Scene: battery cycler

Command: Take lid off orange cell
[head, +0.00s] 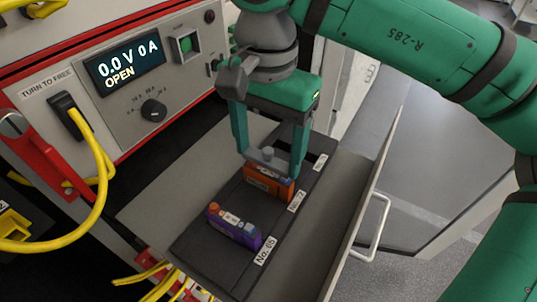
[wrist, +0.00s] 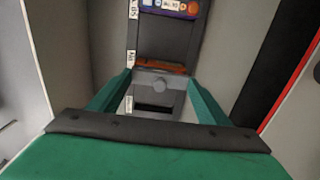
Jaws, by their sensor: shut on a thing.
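The orange cell (head: 268,184) stands in the middle slot of the dark tray (head: 196,248). Its top edge also shows in the wrist view (wrist: 163,66). I cannot tell whether the lid still touches the cell. The lid and fingers hide part of the cell's top.
A purple cell (head: 233,226) without a lid stands in the near slot. The tray sits in an open drawer with a raised front panel (head: 372,190) on the right. The cycler panel (head: 125,75) reads 0.0 V 0 A OPEN. Yellow cables (head: 100,190) hang at the left.

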